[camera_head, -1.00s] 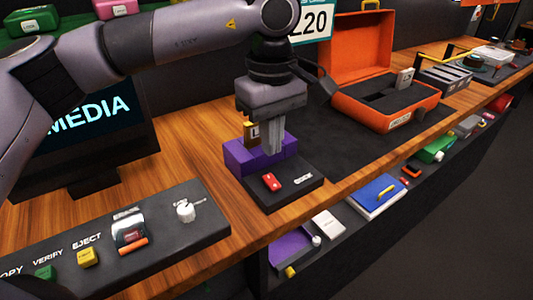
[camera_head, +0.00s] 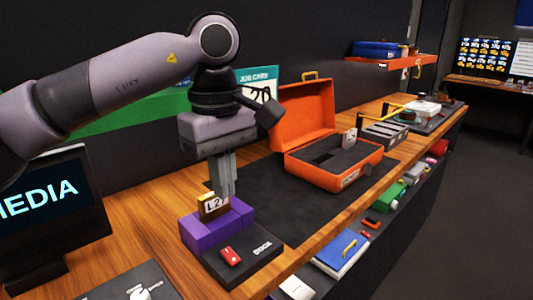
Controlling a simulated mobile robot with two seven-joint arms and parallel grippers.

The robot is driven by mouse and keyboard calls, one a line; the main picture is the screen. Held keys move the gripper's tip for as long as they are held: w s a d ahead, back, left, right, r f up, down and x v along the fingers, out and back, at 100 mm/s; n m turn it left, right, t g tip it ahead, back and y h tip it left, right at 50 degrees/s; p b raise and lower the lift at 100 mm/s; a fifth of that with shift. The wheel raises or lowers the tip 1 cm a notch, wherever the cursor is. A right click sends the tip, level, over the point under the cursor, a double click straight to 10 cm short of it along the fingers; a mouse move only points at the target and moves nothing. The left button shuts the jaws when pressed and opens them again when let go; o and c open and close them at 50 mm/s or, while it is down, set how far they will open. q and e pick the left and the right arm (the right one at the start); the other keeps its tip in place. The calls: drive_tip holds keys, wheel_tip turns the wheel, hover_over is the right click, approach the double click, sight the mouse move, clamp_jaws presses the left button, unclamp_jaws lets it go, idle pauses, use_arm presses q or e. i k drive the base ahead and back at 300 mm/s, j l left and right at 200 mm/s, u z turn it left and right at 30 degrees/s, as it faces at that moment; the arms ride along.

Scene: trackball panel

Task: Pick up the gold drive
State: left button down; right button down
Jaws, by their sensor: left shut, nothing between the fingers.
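The gold drive (camera_head: 213,206) stands upright in the purple dock block (camera_head: 205,237); its label reads "L2" with the rest cut off or hidden. My left gripper (camera_head: 227,196) points down just behind and to the right of the drive's top, its fingers shut with nothing between them. Its fingers overlap the drive's right edge in the picture; I cannot tell whether they touch it. My right gripper is not in view.
An open orange case (camera_head: 318,177) with dark foam stands to the right on a dark mat (camera_head: 270,195). A monitor (camera_head: 55,215) stands at the left. A grey slotted rack (camera_head: 384,134) lies beyond the case.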

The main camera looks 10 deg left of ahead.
sight(211, 207)
drive_tip(key=k, duration=0.95)
